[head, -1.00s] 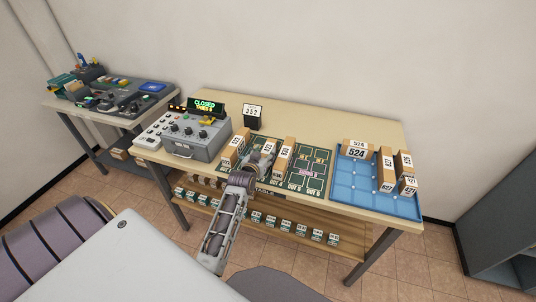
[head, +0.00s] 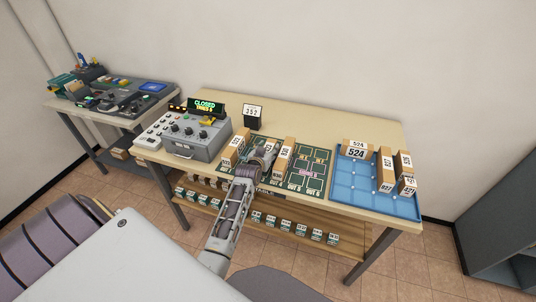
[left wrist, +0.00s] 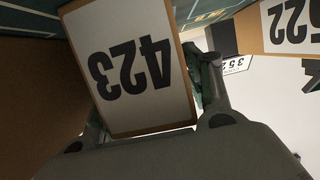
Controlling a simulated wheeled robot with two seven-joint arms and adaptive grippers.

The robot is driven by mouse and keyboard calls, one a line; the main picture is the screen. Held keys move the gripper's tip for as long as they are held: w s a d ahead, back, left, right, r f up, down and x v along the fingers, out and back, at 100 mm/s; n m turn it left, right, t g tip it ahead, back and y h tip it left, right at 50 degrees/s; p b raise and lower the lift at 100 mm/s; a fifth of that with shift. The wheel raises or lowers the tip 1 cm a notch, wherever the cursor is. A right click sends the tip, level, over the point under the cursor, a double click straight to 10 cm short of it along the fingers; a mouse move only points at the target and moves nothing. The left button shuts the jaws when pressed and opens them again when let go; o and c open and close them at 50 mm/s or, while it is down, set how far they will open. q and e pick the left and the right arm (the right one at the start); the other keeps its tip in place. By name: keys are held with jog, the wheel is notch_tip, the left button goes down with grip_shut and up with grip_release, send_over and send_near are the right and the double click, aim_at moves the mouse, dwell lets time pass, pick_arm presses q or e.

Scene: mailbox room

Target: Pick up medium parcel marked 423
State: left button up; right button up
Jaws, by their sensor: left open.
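The parcel marked 423 (left wrist: 133,60) fills the middle of the left wrist view, a brown box with a white label that reads upside down. In the head view it is mostly hidden by my left gripper (head: 263,158), which is over the dark green mat (head: 312,170) between two other parcels. My left gripper is open, with one finger on each side of the 423 parcel in the wrist view. I cannot tell whether the fingers touch it. My right gripper is not in view.
Close neighbours are a parcel on the left (head: 234,151) and one on the right (head: 284,157); a parcel marked 522 (left wrist: 290,25) shows in the wrist view. A grey control box (head: 190,138), a 352 sign (head: 252,115) and a blue tray (head: 352,184) with parcels share the table.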

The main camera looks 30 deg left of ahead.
aim_at(268, 148)
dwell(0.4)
pick_arm(q)
jog(key=c, duration=0.9)
jog(key=shift+r, duration=0.15)
jog(key=shift+c, duration=0.2)
jog(key=shift+r, duration=4.9)
